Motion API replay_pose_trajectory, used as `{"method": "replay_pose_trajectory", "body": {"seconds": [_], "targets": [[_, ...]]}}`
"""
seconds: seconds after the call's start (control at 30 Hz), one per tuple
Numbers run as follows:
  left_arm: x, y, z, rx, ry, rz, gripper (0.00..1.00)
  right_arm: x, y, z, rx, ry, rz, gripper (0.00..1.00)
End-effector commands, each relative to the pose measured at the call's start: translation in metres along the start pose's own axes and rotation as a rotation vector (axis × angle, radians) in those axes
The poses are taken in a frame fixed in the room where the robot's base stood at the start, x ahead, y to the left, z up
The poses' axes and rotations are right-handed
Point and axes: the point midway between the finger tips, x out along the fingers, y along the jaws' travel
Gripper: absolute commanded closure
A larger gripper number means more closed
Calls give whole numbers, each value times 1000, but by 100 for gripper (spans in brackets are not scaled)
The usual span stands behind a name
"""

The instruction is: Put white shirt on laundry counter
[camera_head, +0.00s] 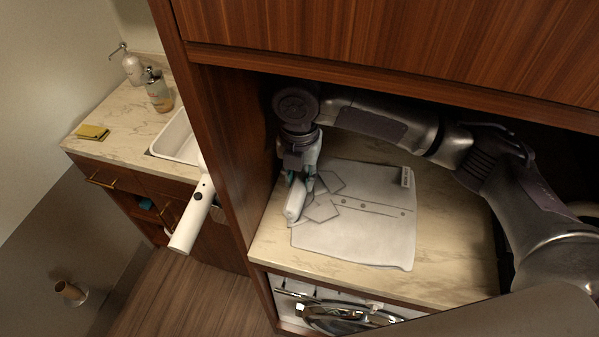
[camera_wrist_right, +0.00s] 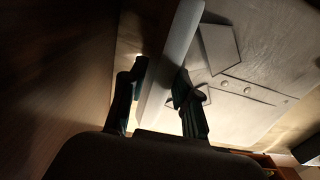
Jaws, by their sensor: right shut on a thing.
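The white shirt (camera_head: 370,226) lies flat and folded on the marble-patterned laundry counter (camera_head: 450,275), inside a wooden alcove. Its collar and a row of buttons show. My right gripper (camera_head: 297,203) is at the shirt's left edge, reaching down from above. The far end of the shirt is cut off in that view. My left gripper is not in view.
A front-loading washer (camera_head: 345,315) is under the counter. A wooden cabinet (camera_head: 400,45) hangs above, and a wooden side panel (camera_head: 222,140) bounds the alcove's left. Beyond it are a sink (camera_head: 176,140), soap bottles (camera_head: 158,92), a yellow sponge (camera_head: 93,132) and a white cylindrical object (camera_head: 190,225).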

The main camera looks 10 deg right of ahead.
Motion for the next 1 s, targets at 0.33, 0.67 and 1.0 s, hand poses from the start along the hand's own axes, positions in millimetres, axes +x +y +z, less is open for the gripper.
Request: {"method": "replay_pose_trajectory", "body": {"seconds": [0.33,0.67,1.0], "targets": [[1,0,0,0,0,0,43,0,0,0,0,-1,2,44],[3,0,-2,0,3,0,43,-6,1,0,0,-2,4,44],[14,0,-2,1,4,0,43,-59,1,0,-1,-3,4,44]]}}
